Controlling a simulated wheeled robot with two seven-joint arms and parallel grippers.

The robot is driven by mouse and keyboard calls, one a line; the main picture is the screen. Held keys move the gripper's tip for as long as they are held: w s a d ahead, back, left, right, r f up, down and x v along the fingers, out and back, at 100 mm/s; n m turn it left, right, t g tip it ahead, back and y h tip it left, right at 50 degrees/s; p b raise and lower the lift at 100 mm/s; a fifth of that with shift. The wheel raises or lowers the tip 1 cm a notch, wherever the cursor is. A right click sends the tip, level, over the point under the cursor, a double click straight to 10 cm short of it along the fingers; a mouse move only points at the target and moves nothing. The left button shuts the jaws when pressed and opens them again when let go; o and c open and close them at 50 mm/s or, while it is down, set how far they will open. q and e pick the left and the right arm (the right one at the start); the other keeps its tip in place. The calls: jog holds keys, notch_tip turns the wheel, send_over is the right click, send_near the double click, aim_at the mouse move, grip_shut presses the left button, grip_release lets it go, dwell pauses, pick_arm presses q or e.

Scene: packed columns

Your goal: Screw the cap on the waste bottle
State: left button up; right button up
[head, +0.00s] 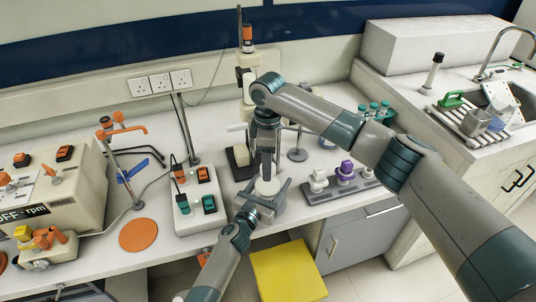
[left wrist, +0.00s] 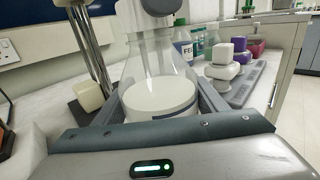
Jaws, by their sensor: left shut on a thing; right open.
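The waste bottle (left wrist: 160,95), clear and cone-shaped with white in its lower part, stands upright between the fingers of my left gripper (left wrist: 160,108) in the left wrist view. In the head view my left gripper (head: 269,188) is shut on it near the bench's front edge; a pale part of the bottle (head: 267,187) shows between the fingers. My right gripper (head: 266,172) is open and points straight down just above the bottle, close to its top. Its fingers partly hide the bottle's neck. I cannot make out the cap in either view.
A white unit (head: 197,212) with orange and green switches stands left of the bottle. A grey rack (head: 352,187) with white and purple items stands to the right. A yellow block (head: 288,272) is below the bench edge. An orange disc (head: 138,235) lies on the bench.

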jog(key=shift+f, duration=0.3)
jog(key=shift+c, duration=0.7)
jog(key=c, duration=1)
jog(key=shift+o, duration=0.2)
jog(key=shift+m, duration=0.8)
jog(key=o, duration=1.2)
jog(key=shift+r, duration=0.1)
